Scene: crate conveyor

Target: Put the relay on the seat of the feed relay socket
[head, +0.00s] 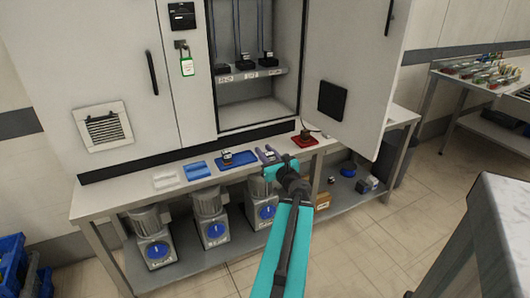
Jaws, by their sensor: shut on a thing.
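The cabinet (184,97) above the bench stands open. On its inner shelf (245,76) sit several dark socket-like blocks, such as the middle one (246,66), with upright rods or cables above them and small white labels on the shelf edge. The labels are too small to read, so I cannot tell which is the feed relay socket.
The bench carries a blue mat (246,160) and a red mat (297,143), each with a small dark part. White (166,180) and light blue (198,170) pads look empty. The open cabinet door (362,75) reaches out at right. Motors (209,220) stand underneath.

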